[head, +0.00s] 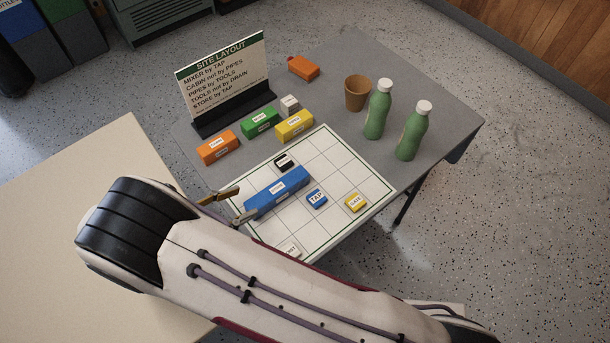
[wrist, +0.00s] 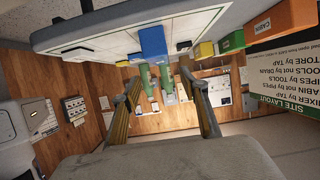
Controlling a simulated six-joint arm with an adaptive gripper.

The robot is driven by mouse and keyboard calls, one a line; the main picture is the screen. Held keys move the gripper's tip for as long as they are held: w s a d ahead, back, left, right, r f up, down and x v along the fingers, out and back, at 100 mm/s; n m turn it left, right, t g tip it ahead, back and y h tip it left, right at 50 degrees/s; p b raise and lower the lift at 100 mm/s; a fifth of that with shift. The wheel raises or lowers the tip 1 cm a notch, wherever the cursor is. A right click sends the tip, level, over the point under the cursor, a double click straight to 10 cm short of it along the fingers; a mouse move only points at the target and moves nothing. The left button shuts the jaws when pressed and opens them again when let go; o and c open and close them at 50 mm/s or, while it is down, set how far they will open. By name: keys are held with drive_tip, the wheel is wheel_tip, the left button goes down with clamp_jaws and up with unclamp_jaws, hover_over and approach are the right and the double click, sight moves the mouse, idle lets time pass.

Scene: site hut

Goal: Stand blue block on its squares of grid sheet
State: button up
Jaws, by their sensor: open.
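The long blue block (head: 277,192) lies lengthwise on the white grid sheet (head: 330,150), beside the blue TAP tile (head: 316,199) and the black-and-white tile (head: 284,162). Its label faces up. My gripper (head: 246,200) is open at the block's near left end, with its fingers spread. In the wrist view, my gripper (wrist: 161,77) has nothing between its fingers, and the blue block (wrist: 152,42) shows beyond the fingertips. The head view does not settle whether a finger touches the block. My arm hides the sheet's near left corner.
Orange (head: 218,148), green (head: 260,122) and yellow (head: 294,126) blocks stand between the sheet and the SITE LAYOUT sign (head: 225,80). A yellow GATE tile (head: 355,203) lies on the sheet. A brown cup (head: 357,93) and two green bottles (head: 378,110) stand at the right.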

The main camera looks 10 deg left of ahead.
drive_tip(key=shift+w, duration=0.1)
drive_tip(key=w+a+r+n+t+y, duration=0.1)
drive_tip(key=w+a+r+t+y, duration=0.15)
drive_tip(key=w+r+y, duration=1.05)
drive_tip(key=w+d+r+n+y, duration=0.1)
drive_tip(key=w+d+r+n, duration=0.3)
drive_tip(key=r, duration=0.6)
drive_tip(key=w+d+r, duration=0.3)
drive_tip(key=w+r, duration=0.2)
drive_tip(key=r, duration=0.4)
drive_tip(key=s+d+r+n+g+y, duration=0.1)
drive_tip(key=s+d+r+n+g, duration=0.25)
drive_tip(key=s+d, duration=0.75)
drive_tip(key=s+d+f+g+h, duration=0.1)
drive_tip(key=s+d+f+h, duration=0.1)
drive_tip(key=s+d, duration=0.7)
drive_tip(key=s+d+f+g+h, duration=0.2)
drive_tip(key=s+d+f, duration=0.3)
drive_tip(key=s+d, duration=0.5)
drive_tip(key=d+h, duration=0.1)
drive_tip(key=d, duration=0.1)
drive_tip(key=shift+s+d, duration=0.3)
